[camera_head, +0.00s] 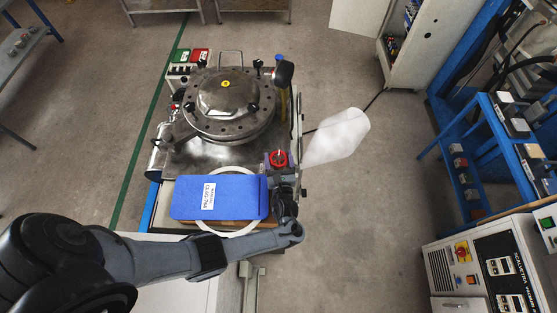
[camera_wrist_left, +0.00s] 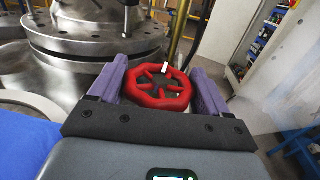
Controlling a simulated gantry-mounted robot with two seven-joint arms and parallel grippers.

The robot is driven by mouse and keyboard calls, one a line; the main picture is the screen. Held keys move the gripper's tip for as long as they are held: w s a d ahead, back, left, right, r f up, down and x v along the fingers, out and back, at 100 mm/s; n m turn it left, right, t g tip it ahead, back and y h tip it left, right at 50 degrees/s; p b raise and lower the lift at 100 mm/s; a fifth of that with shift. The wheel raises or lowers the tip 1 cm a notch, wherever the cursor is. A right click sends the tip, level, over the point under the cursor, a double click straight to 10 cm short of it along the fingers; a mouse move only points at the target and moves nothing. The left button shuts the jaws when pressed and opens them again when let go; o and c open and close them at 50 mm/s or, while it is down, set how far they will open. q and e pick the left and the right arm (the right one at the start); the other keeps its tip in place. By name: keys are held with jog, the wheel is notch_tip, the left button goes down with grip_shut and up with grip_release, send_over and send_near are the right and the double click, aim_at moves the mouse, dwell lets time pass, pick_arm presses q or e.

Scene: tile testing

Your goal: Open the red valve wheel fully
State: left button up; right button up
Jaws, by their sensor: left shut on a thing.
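The red valve wheel (camera_head: 279,158) sits at the right front of the steel vessel in the head view. It fills the middle of the left wrist view (camera_wrist_left: 158,88), with a white mark on its rim. My left gripper (camera_head: 279,172) reaches it from the front. In the left wrist view its two purple fingers (camera_wrist_left: 160,83) stand on either side of the wheel and are shut on its rim. The wheel's underside and stem are hidden. My right gripper is not in view.
A blue box (camera_head: 235,197) with a white label lies left of the wheel, beside my left forearm. The round steel vessel (camera_head: 228,103) stands behind. A translucent white shape (camera_head: 338,137) is right of the wheel. Open floor lies farther right, before a control cabinet (camera_head: 490,265).

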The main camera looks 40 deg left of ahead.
pick_arm(q)
jog(key=shift+r+n+g+y+b, duration=0.1)
jog(key=shift+n+g+y+b, duration=0.35)
jog(key=shift+n+g+y, duration=0.3)
jog(key=shift+g, duration=0.25)
jog(key=o, duration=1)
